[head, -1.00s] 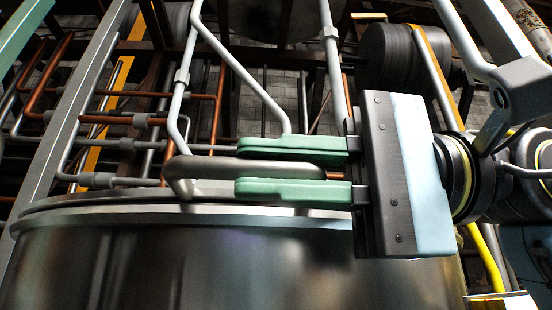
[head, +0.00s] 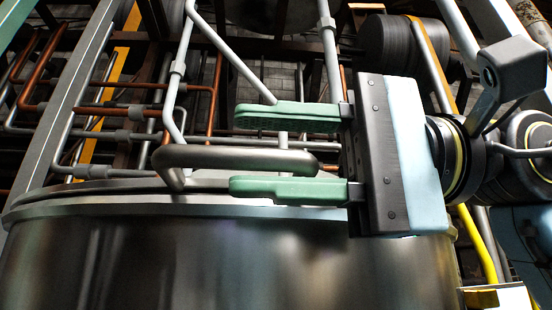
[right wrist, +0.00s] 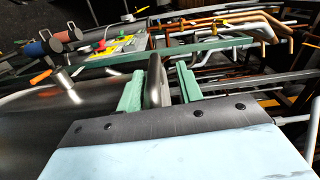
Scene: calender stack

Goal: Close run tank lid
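The large metal tank (head: 200,262) fills the lower part of the head view. Its lid (head: 100,188) lies nearly level on the tank's rim; I cannot tell whether it is fully seated. A rounded bar handle (head: 237,157) stands on the lid. My right gripper (head: 236,152) comes in from the right and is open, with one green finger above the handle and one below it in the picture. The right wrist view shows the handle (right wrist: 154,85) between the two spread fingers, with gaps visible beside it. My left gripper is not in view.
Grey and copper pipes (head: 212,105) run behind the tank, with a grey beam (head: 70,110) at the left. A dark roller (head: 390,42) is at the upper right. In the right wrist view, a panel with coloured knobs (right wrist: 110,47) stands beyond the tank.

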